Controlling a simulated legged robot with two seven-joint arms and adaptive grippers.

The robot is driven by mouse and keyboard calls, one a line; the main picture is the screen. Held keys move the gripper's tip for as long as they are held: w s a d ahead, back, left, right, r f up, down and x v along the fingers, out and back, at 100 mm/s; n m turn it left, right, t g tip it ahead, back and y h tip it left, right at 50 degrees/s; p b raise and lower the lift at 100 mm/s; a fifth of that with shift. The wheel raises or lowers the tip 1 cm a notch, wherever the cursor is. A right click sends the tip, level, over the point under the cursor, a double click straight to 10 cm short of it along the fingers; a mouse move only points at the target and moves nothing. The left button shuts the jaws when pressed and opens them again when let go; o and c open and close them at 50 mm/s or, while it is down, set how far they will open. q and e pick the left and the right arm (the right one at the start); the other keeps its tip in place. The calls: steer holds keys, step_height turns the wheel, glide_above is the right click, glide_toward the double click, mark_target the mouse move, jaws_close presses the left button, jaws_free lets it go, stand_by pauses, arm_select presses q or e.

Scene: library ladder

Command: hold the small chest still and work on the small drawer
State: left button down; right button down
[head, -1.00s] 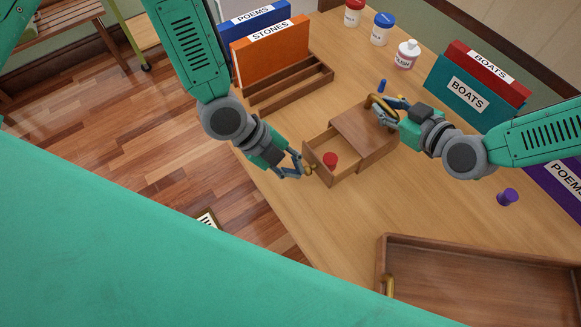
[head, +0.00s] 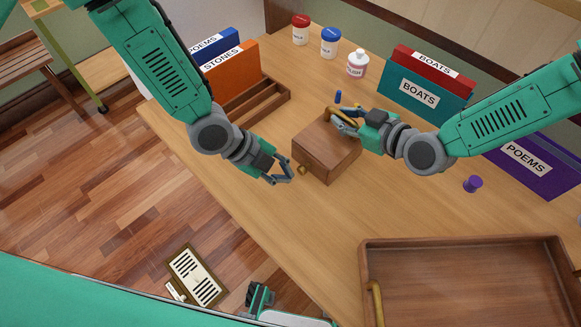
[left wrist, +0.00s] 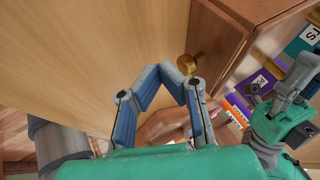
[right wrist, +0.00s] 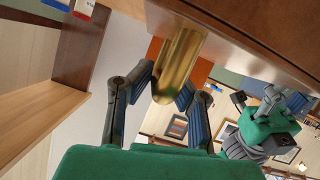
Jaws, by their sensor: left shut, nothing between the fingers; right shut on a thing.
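The small wooden chest (head: 335,143) sits on the desk, and its small drawer (head: 316,168) looks pushed in flush. The drawer's brass knob (head: 303,170) also shows in the left wrist view (left wrist: 188,64). My left gripper (head: 288,172) is shut and empty, just left of the knob and apparently apart from it. My right gripper (head: 346,119) is shut on the chest's brass handle (right wrist: 178,62) at the far end. The drawer's inside is hidden.
A wooden tray (head: 366,262) with a brass handle lies at the front right. Folders and several jars line the back. The desk left of the tray is clear.

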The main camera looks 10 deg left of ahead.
arm_select(q)
steer(key=shift+s+a, duration=0.7)
steer(key=shift+s, duration=0.3)
arm_select(e)
steer(key=shift+s+f, duration=0.15)
steer(key=shift+f, duration=0.05)
arm_select(q)
steer(key=v, duration=1)
steer(key=shift+d, duration=0.1)
arm_select(e)
steer(key=c, duration=1.5)
jaws_free()
arm_select(q)
steer(key=shift+w, duration=0.1)
arm_select(e)
steer(key=shift+o, duration=0.3)
steer(key=shift+r, duration=0.15)
